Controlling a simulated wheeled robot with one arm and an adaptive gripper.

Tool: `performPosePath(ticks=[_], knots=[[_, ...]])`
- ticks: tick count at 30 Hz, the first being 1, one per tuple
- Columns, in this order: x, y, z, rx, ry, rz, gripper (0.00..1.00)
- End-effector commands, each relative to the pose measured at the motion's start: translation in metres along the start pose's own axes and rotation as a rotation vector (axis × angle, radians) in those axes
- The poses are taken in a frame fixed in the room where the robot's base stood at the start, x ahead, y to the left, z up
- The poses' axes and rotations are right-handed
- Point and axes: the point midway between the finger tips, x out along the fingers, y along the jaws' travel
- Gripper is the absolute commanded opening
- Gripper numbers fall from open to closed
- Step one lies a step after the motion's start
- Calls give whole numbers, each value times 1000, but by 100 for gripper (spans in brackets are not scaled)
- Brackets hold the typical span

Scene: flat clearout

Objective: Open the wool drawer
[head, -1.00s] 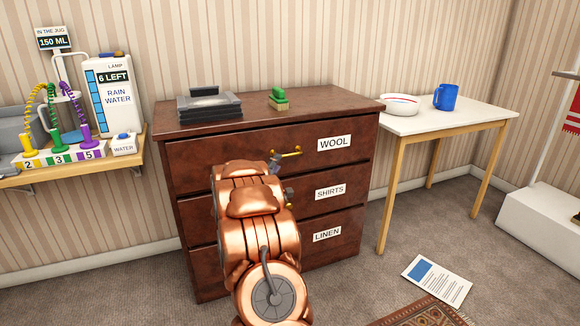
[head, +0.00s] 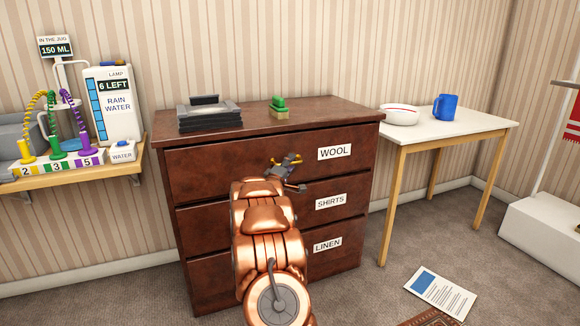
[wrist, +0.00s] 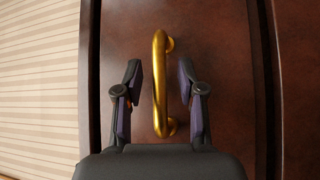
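The wool drawer (head: 215,172) is the top drawer of a dark brown chest, marked by a white WOOL label (head: 334,152). Its front looks shut. A brass bar handle (wrist: 159,85) is on its front; in the head view my gripper mostly hides it. My gripper (head: 290,172) is in front of the handle. In the wrist view my gripper (wrist: 160,70) is open, with one finger on each side of the bar. Gaps show between the fingers and the bar.
Below are the shirts drawer (head: 345,205) and linen drawer (head: 345,248), both shut. A grey stack (head: 209,118) and a green object (head: 279,106) lie on the chest top. A white table (head: 455,130) stands close on the right, a shelf (head: 80,176) on the left.

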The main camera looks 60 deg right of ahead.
Motion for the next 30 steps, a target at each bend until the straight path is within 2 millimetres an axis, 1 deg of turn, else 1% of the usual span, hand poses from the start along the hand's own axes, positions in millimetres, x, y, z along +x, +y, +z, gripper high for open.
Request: performPosePath(ticks=[3,11,14,23,30], knots=[[3,0,0,0,0,1,39],[3,0,0,0,0,0,39],[3,0,0,0,0,-1,31],[3,0,0,0,0,-1,0],[3,0,0,0,0,-1,0]])
